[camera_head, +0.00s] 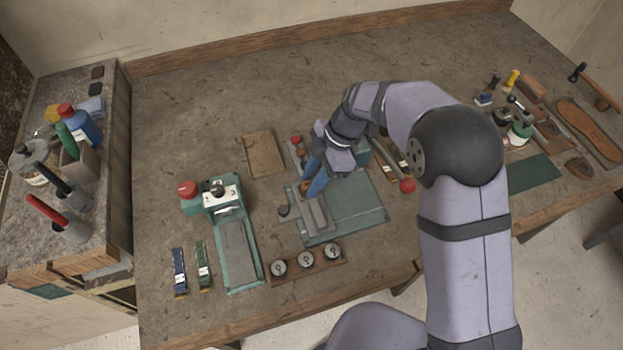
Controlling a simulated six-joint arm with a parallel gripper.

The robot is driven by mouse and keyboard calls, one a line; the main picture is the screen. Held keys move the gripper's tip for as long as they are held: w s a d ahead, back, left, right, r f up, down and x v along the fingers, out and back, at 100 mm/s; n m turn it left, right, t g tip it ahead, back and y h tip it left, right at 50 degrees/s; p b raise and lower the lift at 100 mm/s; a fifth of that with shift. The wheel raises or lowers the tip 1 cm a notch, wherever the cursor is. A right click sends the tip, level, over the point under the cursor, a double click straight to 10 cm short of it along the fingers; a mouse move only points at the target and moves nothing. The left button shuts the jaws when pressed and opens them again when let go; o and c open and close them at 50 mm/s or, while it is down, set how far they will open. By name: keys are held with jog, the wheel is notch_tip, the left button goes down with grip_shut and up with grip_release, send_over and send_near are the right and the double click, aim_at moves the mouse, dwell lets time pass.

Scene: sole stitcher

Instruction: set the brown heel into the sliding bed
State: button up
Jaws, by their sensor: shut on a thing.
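My gripper (312,184) has blue fingers and is over the back left part of a teal base plate (362,205). It is shut on the brown heel (306,187), of which only a small brown patch shows beside the fingers. The rest of the heel is hidden by the fingers. Grey slide-like pieces (316,216), which look like the sliding bed, lie on the teal plate just in front of the fingertips. I cannot tell whether the heel touches them.
A teal machine with a red knob (187,188) and a long grey-topped bed (238,248) stands at left. A wooden strip with three round dials (306,261) lies in front. Red-knobbed parts (407,185) are at right, partly behind my arm.

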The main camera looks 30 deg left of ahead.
jog(key=shift+r+p, duration=0.3)
jog(key=shift+r, duration=0.45)
jog(key=shift+f+b, duration=0.9)
jog(key=shift+b, duration=0.15)
dwell(1.5)
jog(key=shift+r, duration=0.25)
jog(key=shift+r+p, duration=0.3)
jog(key=shift+r, duration=0.05)
jog(key=shift+r, duration=0.3)
dwell(1.2)
jog(key=shift+f+b, duration=0.85)
jog(key=o, duration=0.8)
jog(key=shift+c, duration=0.2)
